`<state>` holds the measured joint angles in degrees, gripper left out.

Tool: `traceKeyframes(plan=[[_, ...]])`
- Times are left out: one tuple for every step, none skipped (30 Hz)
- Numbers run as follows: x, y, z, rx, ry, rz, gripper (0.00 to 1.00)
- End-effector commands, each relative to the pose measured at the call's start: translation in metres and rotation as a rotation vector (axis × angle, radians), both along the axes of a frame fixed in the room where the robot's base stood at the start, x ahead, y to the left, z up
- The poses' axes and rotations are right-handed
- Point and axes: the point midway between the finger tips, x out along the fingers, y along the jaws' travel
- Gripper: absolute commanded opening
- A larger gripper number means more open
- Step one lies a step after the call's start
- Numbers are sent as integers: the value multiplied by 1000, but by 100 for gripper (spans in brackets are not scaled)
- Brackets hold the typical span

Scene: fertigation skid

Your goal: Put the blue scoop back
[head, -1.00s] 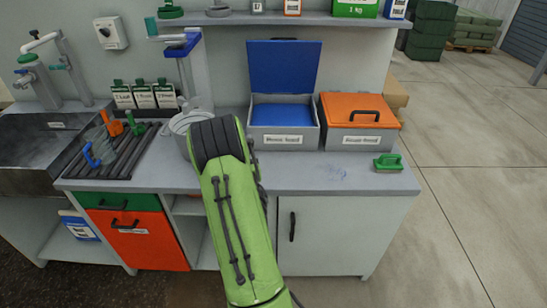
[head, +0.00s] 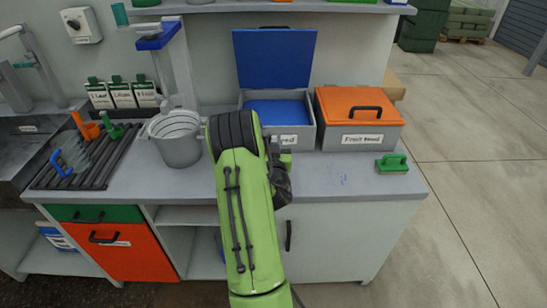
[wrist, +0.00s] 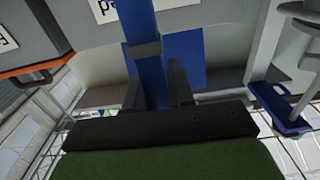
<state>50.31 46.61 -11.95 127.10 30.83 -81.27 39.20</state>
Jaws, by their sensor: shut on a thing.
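My gripper (wrist: 157,88) shows in the wrist view with its dark fingers closed on a long blue piece, which I take for the blue scoop (wrist: 141,20). It runs up from between the fingers, past a grey band, to the top edge; its far end is out of frame. In the head view my arm hides the fingertips and the scoop. My arm reaches in front of the grey bin with its blue lid (head: 275,58) standing open; blue shows inside. A blue-handled clear item (head: 68,160) lies on the dark rack (head: 100,158).
A closed orange-lidded bin (head: 358,112) labelled Fruit stands to the right, with a green brush (head: 393,163) near the counter's right edge. A grey bucket (head: 176,145) stands left of my arm. Orange (head: 87,127) and green (head: 112,132) handled items are on the rack.

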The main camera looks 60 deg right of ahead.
Motion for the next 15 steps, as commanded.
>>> traceKeyframes(plan=[[-1, 0, -16, 0, -1, -2, 0], [0, 0, -20, 0, -1, -1, 0], [0, 0, -24, 0, -1, -1, 0], [0, 0, -24, 0, 0, -1, 0], [0, 0, -24, 0, 0, -1, 0], [0, 0, -22, 0, 0, 0, 0], [0, 0, -21, 0, 0, 0, 0], [0, 0, -21, 0, 0, 0, 0], [0, 0, -20, 0, 0, 0, 0], [0, 0, -20, 0, 0, 0, 0], [0, 0, -21, 0, 0, 0, 0], [0, 0, -23, 0, 0, 0, 0], [0, 0, -24, 0, 0, 0, 0], [0, 0, -25, 0, -1, 0, 0], [0, 0, -24, 1, 0, 0, 29]])
